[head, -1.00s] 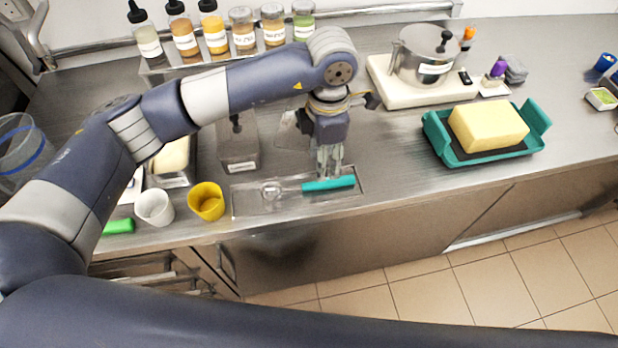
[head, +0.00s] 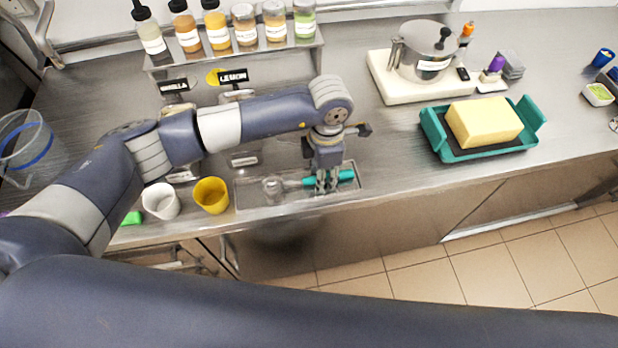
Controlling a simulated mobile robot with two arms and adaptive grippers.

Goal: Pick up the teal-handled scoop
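The teal-handled scoop (head: 345,176) lies along a shallow clear tray (head: 247,207) near the counter's front edge. Its clear bowl (head: 273,187) points left and its teal handle points right. My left gripper (head: 326,184) points down at the handle, with its fingertips around or just in front of the handle's middle. The fingers hide that part of the handle, and I cannot tell whether they are closed on it. The scoop does not look lifted. My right gripper is not in view.
A yellow cup (head: 211,195) and a white cup (head: 161,201) stand left of the tray. A teal tray (head: 480,154) with a yellow block (head: 484,122) sits to the right. Bottles line a rack (head: 240,56) behind. The counter between the trays is clear.

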